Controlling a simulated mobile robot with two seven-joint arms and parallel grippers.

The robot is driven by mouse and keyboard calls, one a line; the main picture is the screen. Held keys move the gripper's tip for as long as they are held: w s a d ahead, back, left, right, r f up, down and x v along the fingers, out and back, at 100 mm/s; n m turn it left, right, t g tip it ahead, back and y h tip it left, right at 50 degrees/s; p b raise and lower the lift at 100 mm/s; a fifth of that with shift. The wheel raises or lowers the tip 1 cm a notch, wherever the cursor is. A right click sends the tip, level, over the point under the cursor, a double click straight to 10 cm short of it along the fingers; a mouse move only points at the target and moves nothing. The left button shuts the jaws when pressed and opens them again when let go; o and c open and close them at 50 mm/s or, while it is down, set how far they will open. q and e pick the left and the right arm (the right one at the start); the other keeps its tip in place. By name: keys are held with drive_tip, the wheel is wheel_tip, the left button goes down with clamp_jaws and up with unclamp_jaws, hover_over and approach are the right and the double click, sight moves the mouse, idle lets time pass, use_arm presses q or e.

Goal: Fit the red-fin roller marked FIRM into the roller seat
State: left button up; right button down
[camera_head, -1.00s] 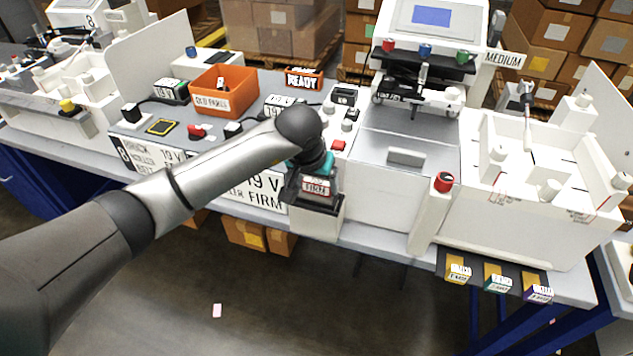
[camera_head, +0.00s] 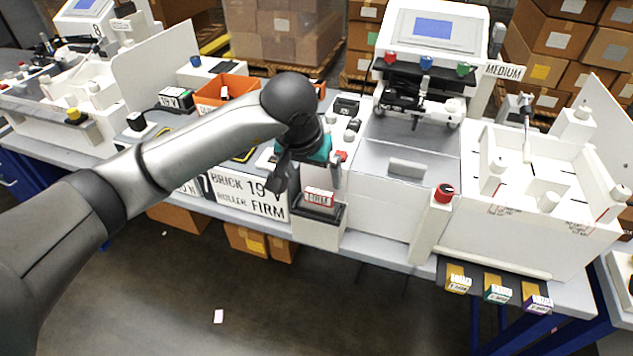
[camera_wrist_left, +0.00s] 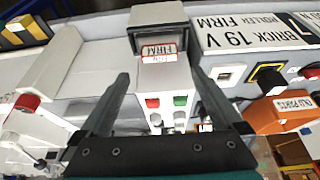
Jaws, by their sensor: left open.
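The roller (camera_head: 319,196) shows a white label reading FIRM with a red edge. It sits in the dark-rimmed roller seat (camera_head: 318,213) on top of a white block at the bench's front edge. In the left wrist view the roller (camera_wrist_left: 158,52) lies in the dark opening of the seat (camera_wrist_left: 158,42), label toward the camera; whether it is fully down I cannot tell. My left gripper (camera_head: 307,178) is open and empty, just above and behind the roller. In the left wrist view the fingers (camera_wrist_left: 157,76) are spread, apart from the roller. My right gripper is not in view.
A sign (camera_head: 245,194) reads BRICK 19 V, ROLLER FIRM. An orange bin (camera_head: 222,88) stands behind my arm. Red and green buttons (camera_wrist_left: 180,101) are close to the fingers. A red-topped white post (camera_head: 443,193) and a white-walled plotter bed (camera_head: 510,235) stand to the right.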

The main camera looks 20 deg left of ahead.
use_arm(q)
drive_tip(key=shift+v, duration=1.5)
drive_tip(key=shift+d, duration=0.1)
